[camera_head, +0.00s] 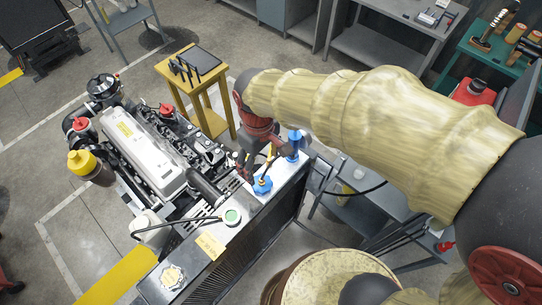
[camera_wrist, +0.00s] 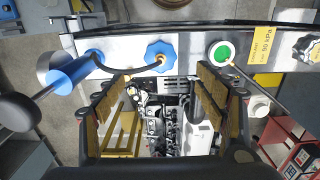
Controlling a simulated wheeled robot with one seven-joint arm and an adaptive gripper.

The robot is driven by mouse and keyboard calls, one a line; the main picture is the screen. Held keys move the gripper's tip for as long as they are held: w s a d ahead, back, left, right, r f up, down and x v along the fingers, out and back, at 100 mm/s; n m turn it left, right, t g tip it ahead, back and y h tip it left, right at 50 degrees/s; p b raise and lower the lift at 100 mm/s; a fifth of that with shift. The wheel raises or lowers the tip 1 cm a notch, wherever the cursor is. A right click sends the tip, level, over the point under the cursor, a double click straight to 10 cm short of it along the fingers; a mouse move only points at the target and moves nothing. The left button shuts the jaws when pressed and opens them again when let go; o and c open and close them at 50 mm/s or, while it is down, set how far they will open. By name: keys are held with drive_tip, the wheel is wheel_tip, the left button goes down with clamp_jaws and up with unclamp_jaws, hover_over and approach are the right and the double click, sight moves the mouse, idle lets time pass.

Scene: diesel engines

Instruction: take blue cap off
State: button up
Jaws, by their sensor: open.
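The blue cap (camera_head: 262,185) is a lobed knob on the grey top plate of the radiator at the engine's end. It also shows in the wrist view (camera_wrist: 161,55), seated on the plate, with a thin dark cable running by it. My gripper (camera_head: 260,158) hangs over the plate, just behind the cap in the head view. In the wrist view my gripper (camera_wrist: 165,78) is open and empty, its tan-padded fingers wide apart. The cap lies sideways between the fingertip lines but above them in that picture, apart from both fingers.
A blue cylinder (camera_head: 294,143) stands at the plate's end, close to my gripper; it shows in the wrist view (camera_wrist: 75,72). A green-white round cap (camera_head: 232,216) and a yellow label (camera_head: 210,246) are along the plate. The engine (camera_head: 145,150) and a yellow stand (camera_head: 190,70) lie beyond.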

sight(261, 179)
drive_tip(key=shift+s+a+f, duration=0.15)
drive_tip(key=shift+a+f, duration=0.05)
drive_tip(key=shift+f, duration=0.05)
drive_tip(key=shift+w+f+b, duration=0.4)
drive_tip(key=shift+f+b, duration=0.15)
drive_tip(key=shift+f, duration=0.25)
drive_tip(key=shift+d+f, duration=0.15)
drive_tip(key=shift+f, duration=0.25)
drive_tip(key=shift+s+f+b, duration=0.25)
drive_tip(key=shift+f+b, duration=0.45)
wheel_tip(261, 179, down, 2)
drive_tip(key=shift+w+f+b, duration=0.15)
drive_tip(key=shift+b, duration=0.5)
drive_tip(key=shift+f+b, duration=1.4)
drive_tip(key=shift+f, duration=0.85)
drive_tip(key=shift+r, duration=0.2)
drive_tip(key=shift+f, duration=0.1)
drive_tip(key=c, duration=0.3)
